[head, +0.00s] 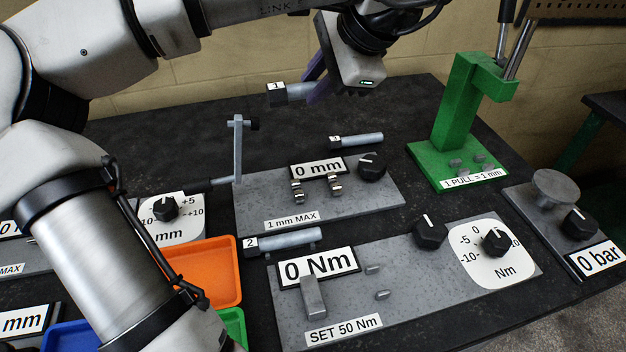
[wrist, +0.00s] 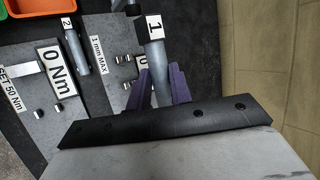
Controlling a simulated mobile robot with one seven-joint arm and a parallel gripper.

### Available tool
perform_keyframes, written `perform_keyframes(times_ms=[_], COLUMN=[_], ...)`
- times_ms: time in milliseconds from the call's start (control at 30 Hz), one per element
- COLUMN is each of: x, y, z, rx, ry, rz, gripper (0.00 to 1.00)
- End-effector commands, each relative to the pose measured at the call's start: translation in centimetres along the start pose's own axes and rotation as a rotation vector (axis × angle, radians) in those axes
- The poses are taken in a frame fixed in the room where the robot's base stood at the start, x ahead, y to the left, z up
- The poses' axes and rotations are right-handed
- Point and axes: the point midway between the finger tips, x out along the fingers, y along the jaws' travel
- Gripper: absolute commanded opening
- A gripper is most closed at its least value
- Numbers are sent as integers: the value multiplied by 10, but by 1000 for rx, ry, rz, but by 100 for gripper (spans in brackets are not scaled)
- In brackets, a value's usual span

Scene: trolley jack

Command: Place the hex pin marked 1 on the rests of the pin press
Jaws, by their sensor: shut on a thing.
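The hex pin marked 1 (head: 296,91), a grey rod with a black hex head, is held level in the air above the back of the bench. It also shows in the wrist view (wrist: 153,55). My gripper (head: 315,88) is shut on its grey shaft with purple fingers, and the labelled head sticks out to the left. The green press (head: 458,110), labelled "1 PULL = 1 mm", stands to the right of my gripper and appears to be the pin press. Small grey rests (head: 458,163) stand on its base, with no pin on them.
A gauge plate (head: 375,195) marked "1 mm MAX" has a crank and two clamps. Another pin (head: 360,140) lies behind it. The pin marked 2 (head: 290,240) lies by the torque plate (head: 400,320). An orange tray (head: 205,265) and a bar gauge (head: 553,190) flank these.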

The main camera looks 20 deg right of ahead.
Motion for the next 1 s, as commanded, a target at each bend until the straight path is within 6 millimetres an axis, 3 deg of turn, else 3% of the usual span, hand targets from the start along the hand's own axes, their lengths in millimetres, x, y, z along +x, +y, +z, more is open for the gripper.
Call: perform_keyframes(times_ms=[500,1000], x=[98,144], y=[65,95], z=[-35,-51], rx=[4,3], ry=[-2,0], rz=[0,3], gripper=[0,0])
